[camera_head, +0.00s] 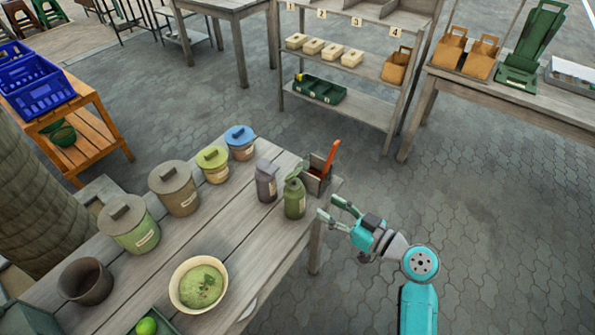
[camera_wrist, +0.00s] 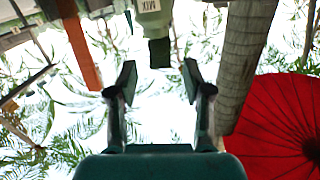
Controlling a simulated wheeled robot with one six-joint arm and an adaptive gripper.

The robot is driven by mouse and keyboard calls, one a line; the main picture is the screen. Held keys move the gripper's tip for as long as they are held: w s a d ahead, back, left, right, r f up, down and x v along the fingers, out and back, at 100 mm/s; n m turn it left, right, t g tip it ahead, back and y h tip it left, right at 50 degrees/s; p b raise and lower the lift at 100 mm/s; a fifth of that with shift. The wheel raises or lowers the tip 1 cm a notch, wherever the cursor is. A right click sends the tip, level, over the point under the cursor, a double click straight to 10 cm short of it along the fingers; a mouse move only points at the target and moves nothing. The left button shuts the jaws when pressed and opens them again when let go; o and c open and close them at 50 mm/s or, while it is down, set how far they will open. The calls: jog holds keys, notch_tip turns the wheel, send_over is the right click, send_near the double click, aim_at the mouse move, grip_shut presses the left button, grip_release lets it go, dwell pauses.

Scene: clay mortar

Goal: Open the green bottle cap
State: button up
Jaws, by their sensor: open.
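The green bottle (camera_head: 294,201) stands upright near the right edge of the wooden table, with its green cap (camera_head: 293,178) on top. I cannot tell whether the cap is loose. My gripper (camera_head: 328,206) is open and empty, just right of the bottle and apart from it. In the wrist view, which looks upside down, the bottle (camera_wrist: 151,22) hangs from the top edge with a pale label. Its dark green cap (camera_wrist: 160,53) points down, beyond the open fingertips of my gripper (camera_wrist: 156,80) and roughly between them.
A grey bottle (camera_head: 266,181) stands close left of the green one. A dark box (camera_head: 317,183) with an orange-handled tool (camera_head: 331,158) is behind it. Lidded jars (camera_head: 175,190) and a bowl of green paste (camera_head: 200,284) are further left. Open paving lies right of the table.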

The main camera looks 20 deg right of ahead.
jog(key=n+y, duration=0.2)
send_near(297, 171)
jog(key=x, duration=1)
jog(key=shift+f, duration=0.15)
grip_shut()
